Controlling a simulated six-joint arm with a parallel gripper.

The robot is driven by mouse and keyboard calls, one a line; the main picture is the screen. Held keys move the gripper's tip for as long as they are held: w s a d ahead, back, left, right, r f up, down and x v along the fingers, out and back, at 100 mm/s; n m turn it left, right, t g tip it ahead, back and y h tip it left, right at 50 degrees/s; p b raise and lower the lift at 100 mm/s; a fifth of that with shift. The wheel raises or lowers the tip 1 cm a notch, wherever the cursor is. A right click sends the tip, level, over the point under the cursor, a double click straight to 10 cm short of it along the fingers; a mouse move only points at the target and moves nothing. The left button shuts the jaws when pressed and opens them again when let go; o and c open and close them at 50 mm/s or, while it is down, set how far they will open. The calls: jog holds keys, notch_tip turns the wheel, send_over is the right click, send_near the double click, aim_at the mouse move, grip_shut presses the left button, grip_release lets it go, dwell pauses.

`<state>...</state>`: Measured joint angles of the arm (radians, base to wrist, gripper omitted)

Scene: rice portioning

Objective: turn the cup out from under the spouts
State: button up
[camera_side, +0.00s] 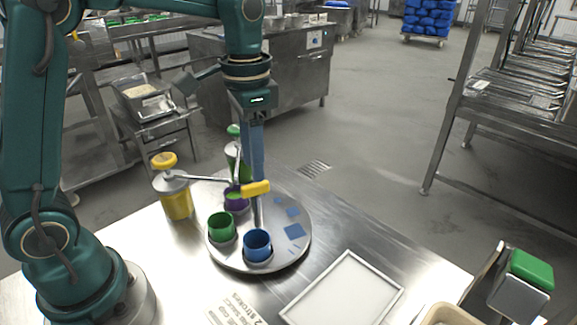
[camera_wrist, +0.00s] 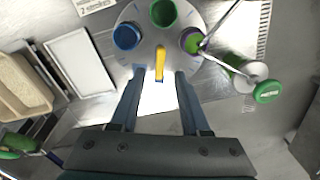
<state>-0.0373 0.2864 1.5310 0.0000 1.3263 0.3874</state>
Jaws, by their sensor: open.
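A round metal turntable (camera_side: 270,205) carries a green cup (camera_side: 222,226), a blue cup (camera_side: 257,245) and a purple cup (camera_side: 236,200). The purple cup stands at the spout ends and shows green inside; in the wrist view (camera_wrist: 190,41) a spout crosses its rim. A yellow handle (camera_side: 256,188) stands up from the turntable. My gripper (camera_wrist: 159,73) is open, pointing down, with one finger on each side of the yellow handle (camera_wrist: 159,58). A gap shows on both sides of the handle in the wrist view. The side view hides one finger behind the other.
A yellow-topped pump bottle (camera_side: 177,199) and a green-topped pump bottle (camera_wrist: 262,86) stand beside the turntable, their spouts reaching over it. A white framed tray (camera_side: 345,290) lies at the front. A beige bin (camera_side: 447,315) stands at the front right. Bare tabletop lies between turntable and tray.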

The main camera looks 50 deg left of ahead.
aim_at(255, 184)
jog(key=shift+f, duration=2.15)
grip_shut()
